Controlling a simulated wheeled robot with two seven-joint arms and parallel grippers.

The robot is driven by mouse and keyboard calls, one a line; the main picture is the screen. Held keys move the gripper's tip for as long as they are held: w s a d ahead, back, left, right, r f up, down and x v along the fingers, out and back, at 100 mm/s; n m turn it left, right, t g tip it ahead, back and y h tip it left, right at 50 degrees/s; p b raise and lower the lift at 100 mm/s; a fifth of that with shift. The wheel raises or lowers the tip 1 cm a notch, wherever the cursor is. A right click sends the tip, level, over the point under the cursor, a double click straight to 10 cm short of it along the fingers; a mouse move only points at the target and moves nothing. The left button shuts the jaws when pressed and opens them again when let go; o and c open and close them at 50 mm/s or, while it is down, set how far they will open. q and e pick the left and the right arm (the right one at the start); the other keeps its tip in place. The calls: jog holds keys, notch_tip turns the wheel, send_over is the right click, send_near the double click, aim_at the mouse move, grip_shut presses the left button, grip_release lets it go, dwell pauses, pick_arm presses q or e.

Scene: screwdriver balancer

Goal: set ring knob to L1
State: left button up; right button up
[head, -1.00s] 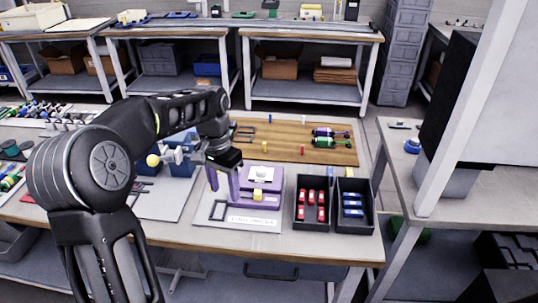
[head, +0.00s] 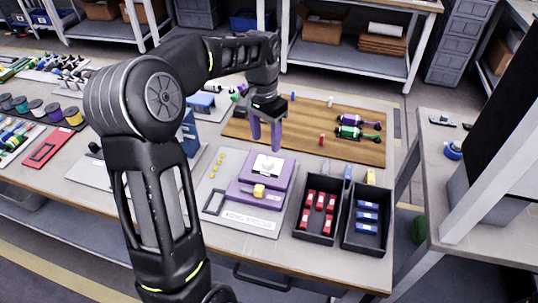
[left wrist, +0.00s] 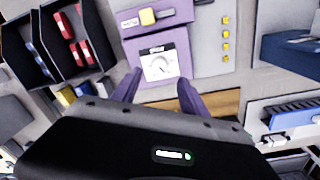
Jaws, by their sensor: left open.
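A purple device (head: 281,175) sits on a light grey board on the table. Its white square panel with a round dial (head: 268,165) faces up, and a yellow block (head: 259,190) is on its front part. The dial panel also shows in the left wrist view (left wrist: 159,67); its markings are too small to read. My left gripper (head: 265,143) has purple fingers, is open and empty, and is just behind the dial panel, above the table. In the left wrist view its fingertips (left wrist: 154,82) frame the panel's near edge. My right gripper is not in view.
Two black bins (head: 341,217) with red and blue blocks stand right of the device. A wooden board (head: 310,143) with green and purple screwdrivers lies behind. Several small yellow pieces (head: 218,163) line the grey board's left side.

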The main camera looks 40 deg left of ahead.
aim_at(267, 160)
pick_arm(q)
jog(key=shift+d+f+p, duration=0.2)
jog(key=shift+f+p, duration=0.15)
jog(key=shift+f, duration=3.55)
jog(key=shift+c, duration=0.3)
grip_shut()
